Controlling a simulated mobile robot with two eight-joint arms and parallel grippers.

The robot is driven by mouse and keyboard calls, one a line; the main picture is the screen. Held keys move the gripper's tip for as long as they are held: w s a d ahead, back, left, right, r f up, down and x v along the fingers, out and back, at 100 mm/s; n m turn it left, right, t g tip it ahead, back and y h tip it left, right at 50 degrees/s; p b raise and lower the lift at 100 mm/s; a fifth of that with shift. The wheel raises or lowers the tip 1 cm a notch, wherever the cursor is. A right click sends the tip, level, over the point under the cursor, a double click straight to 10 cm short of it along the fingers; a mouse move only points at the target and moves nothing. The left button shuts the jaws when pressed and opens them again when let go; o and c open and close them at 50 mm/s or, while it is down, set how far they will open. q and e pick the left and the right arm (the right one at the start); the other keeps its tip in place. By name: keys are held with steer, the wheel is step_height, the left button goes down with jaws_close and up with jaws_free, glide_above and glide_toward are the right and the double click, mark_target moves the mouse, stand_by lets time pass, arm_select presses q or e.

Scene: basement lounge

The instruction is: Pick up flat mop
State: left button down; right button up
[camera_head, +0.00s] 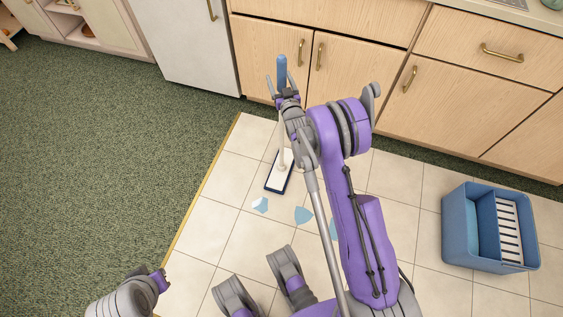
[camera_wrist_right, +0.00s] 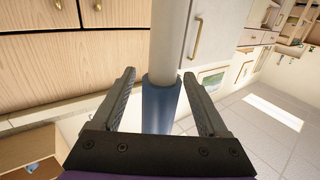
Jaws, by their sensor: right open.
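The flat mop (camera_head: 281,68) stands upright, with a blue grip at the top, a pale pole and a flat white head with a dark edge (camera_head: 279,172) on the tiles. My right gripper (camera_head: 282,82) is open, with its fingers on either side of the blue grip. In the right wrist view, the mop's blue grip and white pole (camera_wrist_right: 164,40) pass between the open fingers (camera_wrist_right: 160,77), with gaps visible on both sides. The right arm hides part of the pole in the head view.
A blue bucket with a striped insert (camera_head: 460,231) stands on the tiles at right. Light-blue pieces (camera_head: 304,215) lie near the mop head. Wooden cabinets (camera_head: 371,70) stand close behind the mop. Open green carpet (camera_head: 100,150) lies to the left.

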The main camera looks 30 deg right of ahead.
steer(key=shift+w, duration=0.15)
jaws_close()
steer(key=shift+r, duration=0.1)
stand_by(1.3)
